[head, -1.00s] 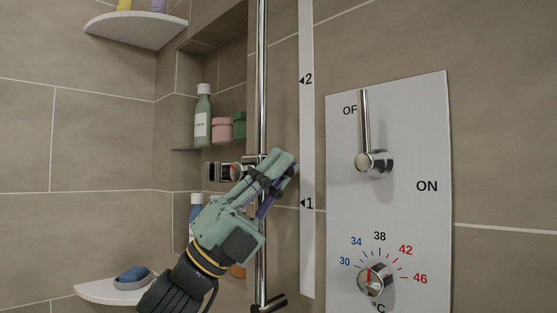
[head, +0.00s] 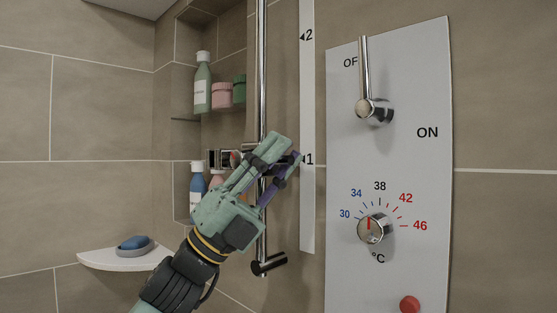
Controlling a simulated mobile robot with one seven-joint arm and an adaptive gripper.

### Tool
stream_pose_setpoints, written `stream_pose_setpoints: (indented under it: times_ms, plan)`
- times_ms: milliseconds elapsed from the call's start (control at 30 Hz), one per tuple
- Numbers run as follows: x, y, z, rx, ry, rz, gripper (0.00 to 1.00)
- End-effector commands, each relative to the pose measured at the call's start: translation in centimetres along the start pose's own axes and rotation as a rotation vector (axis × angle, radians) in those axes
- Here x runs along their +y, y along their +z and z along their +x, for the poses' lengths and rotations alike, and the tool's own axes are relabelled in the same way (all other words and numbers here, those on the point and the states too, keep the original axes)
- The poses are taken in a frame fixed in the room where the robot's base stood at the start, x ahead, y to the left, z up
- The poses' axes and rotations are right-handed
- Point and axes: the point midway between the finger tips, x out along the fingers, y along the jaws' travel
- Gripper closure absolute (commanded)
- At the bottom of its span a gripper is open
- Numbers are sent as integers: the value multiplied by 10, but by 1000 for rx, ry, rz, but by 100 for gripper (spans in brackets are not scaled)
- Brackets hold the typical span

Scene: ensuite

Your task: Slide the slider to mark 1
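The slider (head: 222,159) is a chrome fitting on the vertical chrome rail (head: 262,75). It sits about level with mark 1 (head: 308,159) on the white scale strip (head: 307,215). Mark 2 (head: 307,36) is higher on the strip. My gripper (head: 284,149), green with purple inner parts, is at the slider and reaches up to the right across the rail. Its fingers cover the slider's right part, so I cannot tell whether they are shut on it or only touch it.
Right of the strip is a white panel (head: 390,150) with a chrome lever (head: 374,108), a temperature knob (head: 374,228) and a red button (head: 409,304). Left are a niche with bottles (head: 202,85) and a corner shelf (head: 115,258) with a blue soap (head: 134,243).

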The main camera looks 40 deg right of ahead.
Motion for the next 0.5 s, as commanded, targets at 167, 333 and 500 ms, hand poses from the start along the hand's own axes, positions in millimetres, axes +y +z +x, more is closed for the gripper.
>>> stream_pose_setpoints:
  times_ms: [167, 333, 500]
  plan:
    - [0, 0, 0, 0, 0, -1, 68]
    - [0, 0, 0, 0, 0, -1, 68]
    - [0, 1, -14, -3, -1, -1, 68]
